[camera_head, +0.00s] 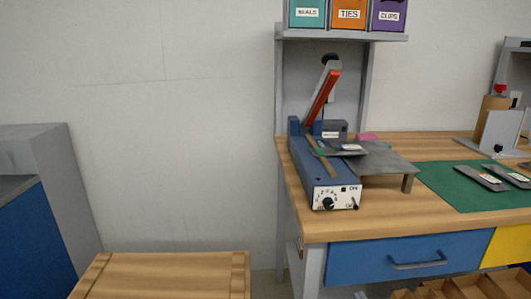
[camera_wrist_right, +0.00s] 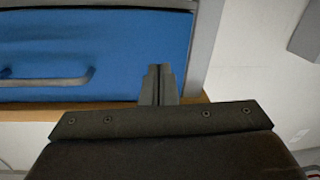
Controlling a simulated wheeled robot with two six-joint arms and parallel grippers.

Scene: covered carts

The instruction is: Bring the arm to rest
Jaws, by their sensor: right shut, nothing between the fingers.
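My right gripper (camera_wrist_right: 159,72) shows in the right wrist view, its two narrow grey fingers together with nothing between them. Behind the fingertips is a blue drawer front (camera_wrist_right: 100,45) with a grey handle (camera_wrist_right: 45,82) to the left. I cannot tell how far the fingers are from the drawer. I cannot make out either gripper in the head view. My left gripper is in neither view.
A wooden bench (camera_head: 290,190) carries a blue sealer (camera_head: 315,170) with a raised red-edged lever (camera_head: 322,98), a grey side plate (camera_head: 390,160) and a green mat (camera_head: 450,185). A shelf (camera_head: 340,34) holds labelled bins. A wooden surface (camera_head: 170,278) stands lower left.

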